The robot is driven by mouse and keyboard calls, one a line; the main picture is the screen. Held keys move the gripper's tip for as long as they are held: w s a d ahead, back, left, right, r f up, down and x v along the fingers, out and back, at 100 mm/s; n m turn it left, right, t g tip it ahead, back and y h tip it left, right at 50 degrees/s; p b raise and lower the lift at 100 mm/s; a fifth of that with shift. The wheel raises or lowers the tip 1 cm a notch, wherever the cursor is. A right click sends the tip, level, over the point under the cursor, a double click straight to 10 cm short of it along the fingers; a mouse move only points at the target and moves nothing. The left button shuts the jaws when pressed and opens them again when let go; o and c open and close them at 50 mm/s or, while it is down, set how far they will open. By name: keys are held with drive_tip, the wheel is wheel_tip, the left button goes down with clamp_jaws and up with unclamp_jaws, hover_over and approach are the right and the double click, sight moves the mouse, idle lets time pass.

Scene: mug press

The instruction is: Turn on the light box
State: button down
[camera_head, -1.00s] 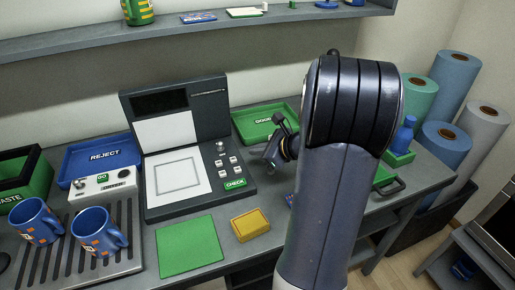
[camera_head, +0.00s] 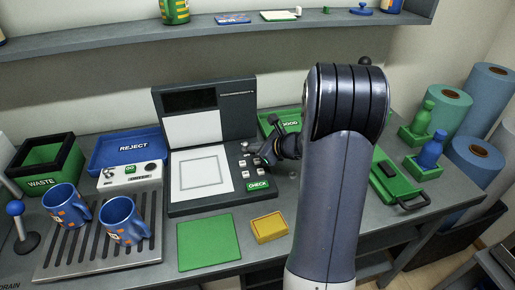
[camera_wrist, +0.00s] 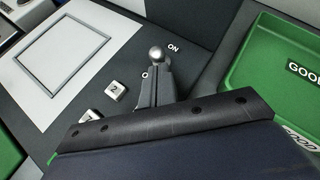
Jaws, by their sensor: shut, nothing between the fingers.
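The light box (camera_head: 180,207) is a dark grey unit with a white framed panel, an upright back with a dark window, numbered white buttons and a green CHECK label (camera_head: 258,185). In the wrist view, a switch with a round metal knob (camera_wrist: 157,54) stands on it, beside the word ON; another label is mostly hidden behind my fingers. My gripper (camera_wrist: 157,72) is shut and empty, its tips right at the knob; I cannot tell whether they touch. In the head view my gripper (camera_head: 252,156) is over the box's right edge.
The green GOOD tray (camera_wrist: 290,75) lies close on the right. A blue REJECT tray (camera_head: 125,148), a small GO control box (camera_head: 131,178) and two blue mugs (camera_head: 66,205) on a rack are left.

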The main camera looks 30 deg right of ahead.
drive_tip(key=shift+r+p, duration=0.2)
drive_tip(key=shift+p, duration=0.35)
drive_tip(key=shift+w+r+g+p, duration=0.2)
drive_tip(key=shift+g+p, duration=0.5)
drive_tip(key=shift+p, duration=1.2)
drive_tip(key=shift+w+r+m+p, duration=0.15)
drive_tip(key=shift+m+p, duration=0.15)
drive_tip(key=shift+p, duration=0.65)
drive_tip(key=shift+w+d+r+g+p, duration=0.15)
drive_tip(key=shift+g+p, duration=0.35)
drive_tip(key=shift+p, duration=0.5)
drive_tip(key=shift+w+p, duration=0.1)
drive_tip(key=shift+p, duration=0.65)
drive_tip(key=shift+w, duration=0.3)
